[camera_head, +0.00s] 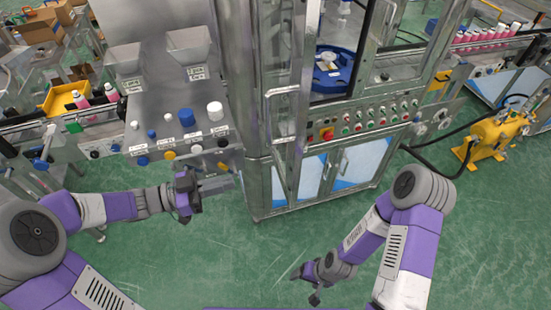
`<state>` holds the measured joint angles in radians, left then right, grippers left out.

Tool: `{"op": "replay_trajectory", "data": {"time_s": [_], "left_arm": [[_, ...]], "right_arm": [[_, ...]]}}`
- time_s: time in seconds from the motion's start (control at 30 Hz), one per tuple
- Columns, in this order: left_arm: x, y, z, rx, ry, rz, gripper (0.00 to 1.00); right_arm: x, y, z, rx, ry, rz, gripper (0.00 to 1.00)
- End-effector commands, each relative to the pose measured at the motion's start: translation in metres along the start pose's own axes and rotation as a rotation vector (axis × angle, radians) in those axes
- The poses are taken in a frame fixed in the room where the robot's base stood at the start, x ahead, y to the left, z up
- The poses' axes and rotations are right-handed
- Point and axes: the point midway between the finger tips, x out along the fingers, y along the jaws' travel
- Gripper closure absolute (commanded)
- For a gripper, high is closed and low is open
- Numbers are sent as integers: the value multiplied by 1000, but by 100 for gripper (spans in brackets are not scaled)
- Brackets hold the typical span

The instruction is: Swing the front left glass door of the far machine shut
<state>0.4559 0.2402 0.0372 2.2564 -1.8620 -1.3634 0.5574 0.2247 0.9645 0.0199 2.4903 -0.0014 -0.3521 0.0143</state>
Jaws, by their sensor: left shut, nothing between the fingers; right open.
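The far machine (325,150) is a tall metal cabinet in the upper middle of the head view. Its front left glass door (288,75) stands swung out towards me, seen nearly edge-on, with a pale bar handle (268,115). The opening beside it shows a blue round table (338,72) inside. My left gripper (222,184) is shut and empty, left of the machine's lower cabinet and below the door handle; I see no contact with the door. My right gripper (306,287) is low over the floor in front of the machine, open and empty.
A sloped metal panel (180,128) with knobs and two hoppers stands left of the machine. A row of buttons (365,118) lies under the opening. A yellow pump (492,138) with a black hose is at right. Conveyors with pink cans flank both sides. Green floor in front is clear.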

Motion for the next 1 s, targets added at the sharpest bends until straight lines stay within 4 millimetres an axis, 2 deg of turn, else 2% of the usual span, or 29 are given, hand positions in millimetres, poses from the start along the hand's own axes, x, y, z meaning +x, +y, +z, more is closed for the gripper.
{"op": "replay_trajectory", "data": {"time_s": [0.17,0.7,0.8,1.0], "left_arm": [[12,4,-1,6,-2,19,100],[117,5,0,5,-2,17,100],[129,5,0,4,-3,16,100],[139,4,0,6,-3,13,100]], "right_arm": [[1,0,0,0,-1,0,23],[8,3,0,0,0,0,23],[9,3,0,0,0,0,23],[9,4,0,0,0,0,23]]}}
